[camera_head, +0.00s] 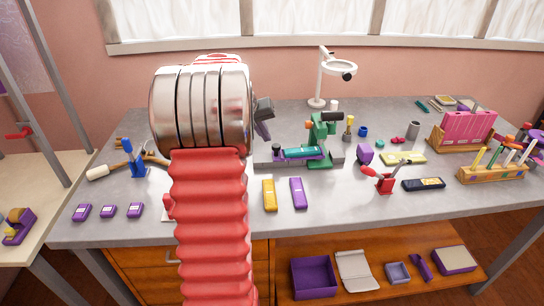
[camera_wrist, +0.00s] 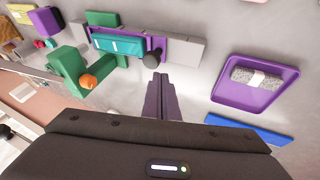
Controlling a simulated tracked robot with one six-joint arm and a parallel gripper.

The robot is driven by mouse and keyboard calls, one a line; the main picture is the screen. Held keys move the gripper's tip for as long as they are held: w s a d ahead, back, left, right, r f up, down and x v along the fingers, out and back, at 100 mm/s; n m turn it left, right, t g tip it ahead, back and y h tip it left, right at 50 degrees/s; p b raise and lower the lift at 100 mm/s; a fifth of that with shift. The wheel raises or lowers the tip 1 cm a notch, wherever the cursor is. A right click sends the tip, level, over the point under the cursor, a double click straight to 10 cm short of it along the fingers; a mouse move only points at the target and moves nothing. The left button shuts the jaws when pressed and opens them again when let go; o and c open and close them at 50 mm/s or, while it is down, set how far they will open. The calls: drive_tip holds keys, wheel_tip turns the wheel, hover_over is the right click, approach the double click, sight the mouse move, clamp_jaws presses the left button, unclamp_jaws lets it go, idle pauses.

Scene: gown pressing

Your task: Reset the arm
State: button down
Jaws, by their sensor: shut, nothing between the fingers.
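My arm, red and ribbed with metal rings, rises through the left middle of the head view. My gripper (camera_head: 264,134) shows as a dark shape at the right edge of the rings, above the table. In the wrist view my gripper's (camera_wrist: 160,78) two dark fingers lie together with nothing between them. They point toward the grey base of the green press (camera_head: 320,140), apart from it as far as I can tell. The press also shows in the wrist view (camera_wrist: 70,68), with an orange knob and a teal piece on its purple bed.
A purple tray (camera_wrist: 228,93) with a grey roll lies right of my fingers, beside a blue strip (camera_wrist: 248,130). On the grey table (camera_head: 340,205) are yellow and purple blocks, a red clamp (camera_head: 384,183), a pen rack (camera_head: 492,174) and a white lamp (camera_head: 320,75). The table's front edge is mostly clear.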

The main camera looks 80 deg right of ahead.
drive_tip(key=shift+r, duration=0.95)
